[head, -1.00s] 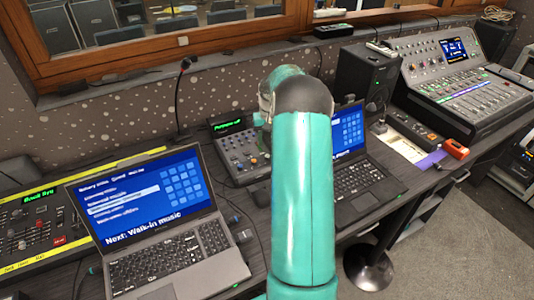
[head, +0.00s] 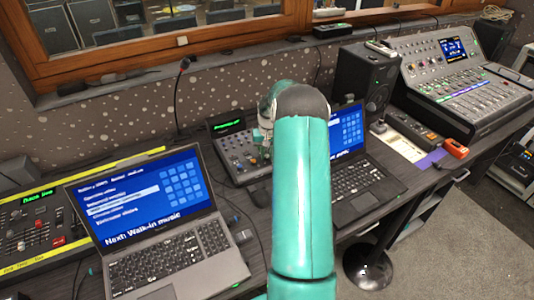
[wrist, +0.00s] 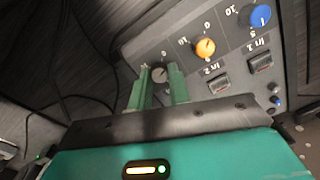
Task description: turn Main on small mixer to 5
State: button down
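The small mixer (head: 238,150) stands on the desk between the two laptops, partly hidden by my arm. In the wrist view its grey panel (wrist: 228,58) appears upside down. A blue knob (wrist: 260,16) is labelled In 1 and an orange knob (wrist: 205,47) In 2. A dark grey knob (wrist: 159,73) with a light pointer mark is third in the row; its label is hidden behind my gripper. My gripper (wrist: 158,76) has its green fingers apart, one on each side of this grey knob; contact is not clear. In the head view my gripper (head: 264,138) is over the mixer's right part.
A laptop (head: 165,220) stands at the left and another (head: 350,160) just right of my arm. A yellow-edged console (head: 40,225), a black speaker (head: 365,80) and a large mixing desk (head: 465,90) share the desk. Dark cables lie beside the small mixer.

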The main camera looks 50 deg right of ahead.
jog(key=shift+m, duration=0.4)
jog(key=m, duration=0.5)
jog(key=shift+t, duration=0.3)
jog(key=m, duration=0.5)
jog(key=shift+s+m+t, duration=0.1)
jog(key=shift+m+t, duration=0.2)
jog(key=shift+m, duration=0.1)
jog(key=m, duration=0.5)
jog(key=shift+m+t, duration=0.3)
jog(key=m, duration=0.5)
jog(key=shift+s, duration=0.1)
jog(key=shift+m, duration=0.3)
jog(key=c, duration=1.3)
grip_release()
